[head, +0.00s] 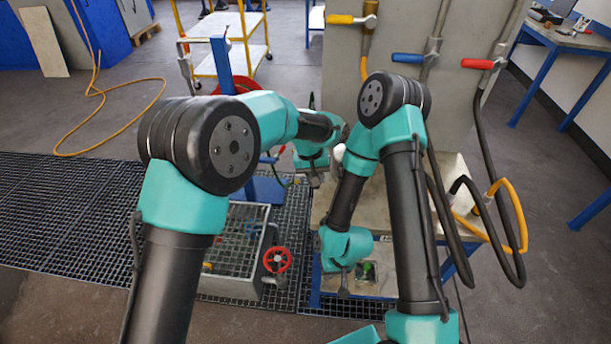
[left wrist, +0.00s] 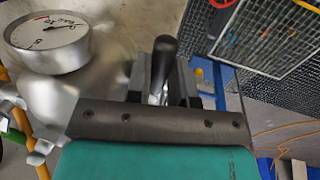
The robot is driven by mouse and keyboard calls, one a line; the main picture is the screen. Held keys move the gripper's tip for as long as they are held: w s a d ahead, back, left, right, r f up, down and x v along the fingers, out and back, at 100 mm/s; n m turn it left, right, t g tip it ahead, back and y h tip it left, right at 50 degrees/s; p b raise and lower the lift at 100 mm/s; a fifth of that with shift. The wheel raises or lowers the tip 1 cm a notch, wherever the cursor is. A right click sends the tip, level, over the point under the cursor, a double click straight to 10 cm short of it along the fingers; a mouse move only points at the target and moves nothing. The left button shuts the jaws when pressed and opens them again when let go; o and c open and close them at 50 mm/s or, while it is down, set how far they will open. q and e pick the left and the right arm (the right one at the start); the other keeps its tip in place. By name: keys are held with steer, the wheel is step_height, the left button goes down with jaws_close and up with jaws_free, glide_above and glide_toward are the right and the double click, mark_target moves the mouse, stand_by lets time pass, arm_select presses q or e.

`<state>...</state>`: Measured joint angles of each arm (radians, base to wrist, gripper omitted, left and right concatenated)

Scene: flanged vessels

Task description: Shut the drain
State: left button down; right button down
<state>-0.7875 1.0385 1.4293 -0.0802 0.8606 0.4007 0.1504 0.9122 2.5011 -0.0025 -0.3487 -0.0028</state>
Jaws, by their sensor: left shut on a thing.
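In the left wrist view a black-handled lever (left wrist: 165,58) with a bright metal stem stands between my left gripper's fingers (left wrist: 161,88). The left gripper is shut on it. A silver vessel body (left wrist: 85,95) lies beside and under the gripper, with a round white dial gauge (left wrist: 48,32) at upper left. In the head view my left gripper (head: 315,180) is small and partly behind its own wrist, and the lever cannot be made out. My right gripper (head: 345,286) hangs low by the workbench; its fingers are too small to tell open or shut. My arms hide most of the bench top.
Yellow (head: 343,19), blue (head: 408,57) and red (head: 477,64) handles hang on the panel behind. Hoses (head: 488,225) loop at right.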

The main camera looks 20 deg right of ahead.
arm_select(q)
steer(key=c, duration=1)
jaws_free()
steer(key=w+a+r, duration=0.1)
steer(key=a+r, duration=0.2)
steer(key=r, duration=1.4)
steer(key=shift+w, duration=0.25)
steer(key=w+a+f+n+h, duration=0.2)
steer(key=a+f+n, duration=0.1)
steer(key=a+f, duration=2.25)
steer(key=s+a+f+n+t, duration=0.1)
steer(key=s+a+f+n, duration=0.1)
steer(key=s+a+f, duration=0.5)
steer(key=s+a+f+n, duration=0.2)
steer(key=s+a+f, duration=0.6)
steer(key=s+a, duration=0.4)
steer(key=s, duration=0.3)
steer(key=shift+s+a+t, duration=0.15)
steer(key=shift+a+t, duration=0.1)
steer(key=shift+t, duration=0.15)
